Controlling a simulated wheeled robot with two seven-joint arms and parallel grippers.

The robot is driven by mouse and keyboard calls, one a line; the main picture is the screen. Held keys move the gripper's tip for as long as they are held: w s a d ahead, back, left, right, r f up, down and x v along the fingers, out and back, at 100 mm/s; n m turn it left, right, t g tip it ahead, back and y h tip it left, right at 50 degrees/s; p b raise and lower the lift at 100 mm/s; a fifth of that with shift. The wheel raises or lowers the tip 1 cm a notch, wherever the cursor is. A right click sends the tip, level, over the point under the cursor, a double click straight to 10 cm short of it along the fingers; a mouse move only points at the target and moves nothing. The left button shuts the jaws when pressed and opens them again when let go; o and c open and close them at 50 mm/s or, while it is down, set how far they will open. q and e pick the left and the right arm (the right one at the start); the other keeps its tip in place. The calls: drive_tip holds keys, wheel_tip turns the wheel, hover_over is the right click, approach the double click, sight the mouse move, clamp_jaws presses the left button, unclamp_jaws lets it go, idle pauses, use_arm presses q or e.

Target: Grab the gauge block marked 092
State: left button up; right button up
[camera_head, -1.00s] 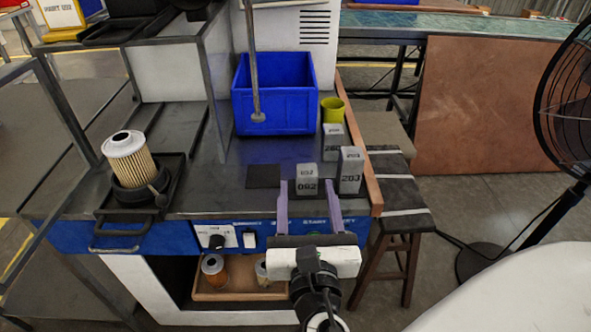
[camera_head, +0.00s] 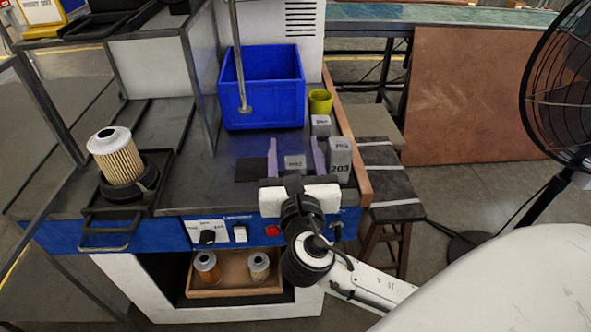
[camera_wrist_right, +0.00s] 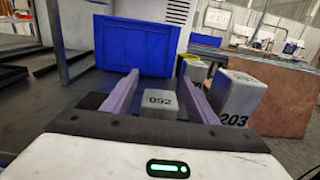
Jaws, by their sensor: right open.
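The gauge block marked 092 (camera_head: 295,162) is a grey block standing on the dark bench top. In the right wrist view block 092 (camera_wrist_right: 160,102) lies between the two purple fingers, its marked top showing. My right gripper (camera_head: 296,152) is open, with one finger on each side of the block; I cannot tell whether either finger touches it. The gripper also shows in the right wrist view (camera_wrist_right: 163,92). In the head view its palm and wrist hide the block's lower front. My left gripper is not in view.
Block 203 (camera_head: 340,160) stands close to the right finger; another grey block (camera_head: 320,125) is behind. A blue bin (camera_head: 263,112) and yellow cup (camera_head: 320,101) stand farther back. A filter cartridge (camera_head: 117,160) stands at left. A wooden ledge (camera_head: 350,150) edges the bench's right side.

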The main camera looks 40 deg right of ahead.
drive_tip(key=c, duration=1)
drive_tip(key=shift+c, duration=1.4)
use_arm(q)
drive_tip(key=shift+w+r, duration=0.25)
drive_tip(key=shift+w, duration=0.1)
